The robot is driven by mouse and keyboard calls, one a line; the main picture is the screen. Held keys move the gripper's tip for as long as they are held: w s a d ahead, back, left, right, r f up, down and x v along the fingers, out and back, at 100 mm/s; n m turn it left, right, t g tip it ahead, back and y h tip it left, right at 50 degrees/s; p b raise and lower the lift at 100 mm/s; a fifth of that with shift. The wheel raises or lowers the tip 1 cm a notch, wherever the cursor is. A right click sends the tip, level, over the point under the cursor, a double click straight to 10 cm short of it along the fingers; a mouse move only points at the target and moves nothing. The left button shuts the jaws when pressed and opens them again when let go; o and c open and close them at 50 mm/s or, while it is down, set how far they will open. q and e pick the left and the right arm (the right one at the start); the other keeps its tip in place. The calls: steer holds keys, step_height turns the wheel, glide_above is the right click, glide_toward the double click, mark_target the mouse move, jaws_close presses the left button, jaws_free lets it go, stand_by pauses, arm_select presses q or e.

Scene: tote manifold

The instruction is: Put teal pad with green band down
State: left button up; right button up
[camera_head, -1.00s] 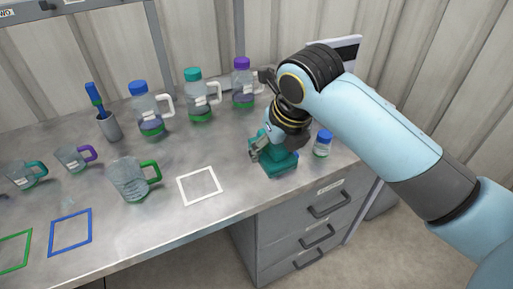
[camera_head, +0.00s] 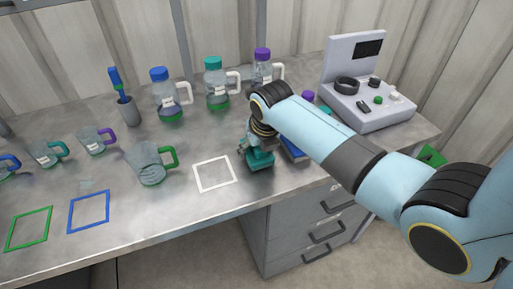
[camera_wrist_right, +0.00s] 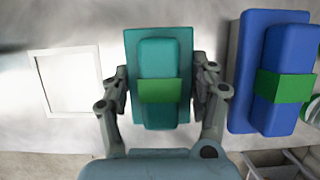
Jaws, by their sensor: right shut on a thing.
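The teal pad with the green band (camera_wrist_right: 173,47) is between the fingers of my right gripper (camera_wrist_right: 162,97), which is shut on it. In the head view the teal pad (camera_head: 260,160) is under my right gripper (camera_head: 254,146), just right of a white square outline (camera_head: 214,174) on the bench. In the right wrist view, the white outline (camera_wrist_right: 68,82) is left of the pad and apart from it. I cannot tell how high the pad is above the bench. My left gripper is out of view.
A blue pad with a green band (camera_wrist_right: 288,55) lies close to the right of the teal pad. A mug with a green handle (camera_head: 150,165) stands left of the white outline. Lidded bottles (camera_head: 216,88) stand behind. A grey device (camera_head: 370,95) stands at the right.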

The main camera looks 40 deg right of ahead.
steer(key=shift+f, duration=0.25)
steer(key=o, duration=1.1)
steer(key=shift+f, duration=0.1)
steer(key=v, duration=1.2)
steer(key=shift+p, duration=0.45)
steer(key=shift+s+a, duration=0.1)
steer(key=shift+s, duration=0.05)
